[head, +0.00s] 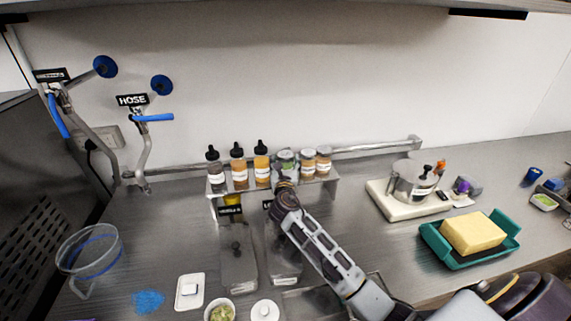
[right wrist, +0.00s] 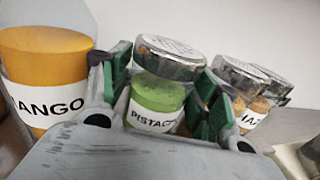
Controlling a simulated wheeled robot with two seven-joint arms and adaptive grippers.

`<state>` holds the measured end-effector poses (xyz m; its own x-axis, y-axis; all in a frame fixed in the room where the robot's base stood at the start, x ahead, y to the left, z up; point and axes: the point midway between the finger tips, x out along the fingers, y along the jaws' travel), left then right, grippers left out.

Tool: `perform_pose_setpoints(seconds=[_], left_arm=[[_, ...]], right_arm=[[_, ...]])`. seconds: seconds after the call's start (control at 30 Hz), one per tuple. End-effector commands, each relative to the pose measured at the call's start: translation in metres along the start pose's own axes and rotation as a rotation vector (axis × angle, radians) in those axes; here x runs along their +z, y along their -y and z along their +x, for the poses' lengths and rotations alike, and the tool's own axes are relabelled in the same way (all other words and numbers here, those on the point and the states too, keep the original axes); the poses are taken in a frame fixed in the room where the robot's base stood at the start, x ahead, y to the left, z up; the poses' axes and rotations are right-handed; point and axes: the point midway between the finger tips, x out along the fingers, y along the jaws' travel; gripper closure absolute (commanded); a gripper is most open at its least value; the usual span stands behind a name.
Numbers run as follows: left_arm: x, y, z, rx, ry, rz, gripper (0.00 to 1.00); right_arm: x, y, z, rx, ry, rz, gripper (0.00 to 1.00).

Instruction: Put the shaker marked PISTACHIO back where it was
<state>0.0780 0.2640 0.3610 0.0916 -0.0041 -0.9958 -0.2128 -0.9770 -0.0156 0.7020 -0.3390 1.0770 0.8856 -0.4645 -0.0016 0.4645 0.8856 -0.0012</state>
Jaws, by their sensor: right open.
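The shaker marked PISTACHIO (right wrist: 158,98) is a clear jar with a metal lid and green contents. In the head view the green shaker (head: 285,160) stands on the small raised shelf (head: 325,186), in the row between an orange bottle and two other shakers. My right gripper (head: 286,182) reaches up to it from the front. In the right wrist view its green-padded fingers (right wrist: 168,92) are open, one on each side of the shaker. Whether a pad touches it I cannot tell. The shaker's base is hidden behind the gripper. My left gripper is not in view.
The MANGO bottle (right wrist: 45,75) is close on the left of the fingers, and a shaker (right wrist: 240,90) is close on the right. A pot (head: 410,182) and a butter tray (head: 450,255) are to the right.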

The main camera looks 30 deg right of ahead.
Motion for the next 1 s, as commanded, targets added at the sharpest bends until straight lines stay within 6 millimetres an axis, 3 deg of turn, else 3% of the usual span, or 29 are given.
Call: perform_pose_setpoints(seconds=[0.37,1.0], left_arm=[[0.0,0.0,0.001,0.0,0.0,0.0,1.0],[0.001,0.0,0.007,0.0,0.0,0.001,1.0]], right_arm=[[0.002,0.0,-0.015,0.001,0.0,-0.001,0.39],[0.002,0.0,-0.091,0.001,0.0,0.001,0.39]])
